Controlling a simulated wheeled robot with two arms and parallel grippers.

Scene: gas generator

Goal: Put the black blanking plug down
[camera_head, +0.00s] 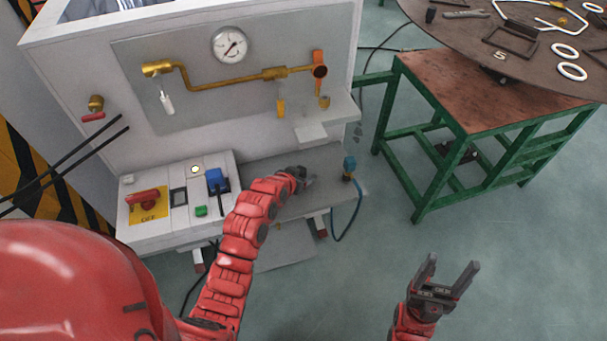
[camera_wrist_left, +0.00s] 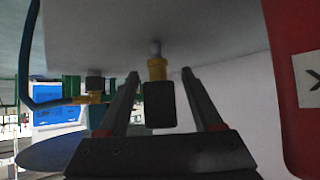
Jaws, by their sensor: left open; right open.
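In the left wrist view, a short black cylinder that looks like the black blanking plug (camera_wrist_left: 160,105) sits in line with a brass fitting (camera_wrist_left: 157,69). It lies between the two fingers of my left gripper (camera_wrist_left: 160,78), which are open with a gap on both sides. I cannot tell whether it is seated on the fitting. In the head view my left gripper (camera_head: 304,178) is over the grey shelf (camera_head: 320,203) at the machine's front, and the plug is not clearly visible. My right gripper (camera_head: 447,269) is open and empty above the floor.
A blue-topped fitting (camera_head: 349,164) with a hose stands just right of my left gripper. The control box (camera_head: 150,222) with a red switch is to the left. A round table (camera_head: 470,55) with rings and a small black piece (camera_head: 430,15) is at upper right.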

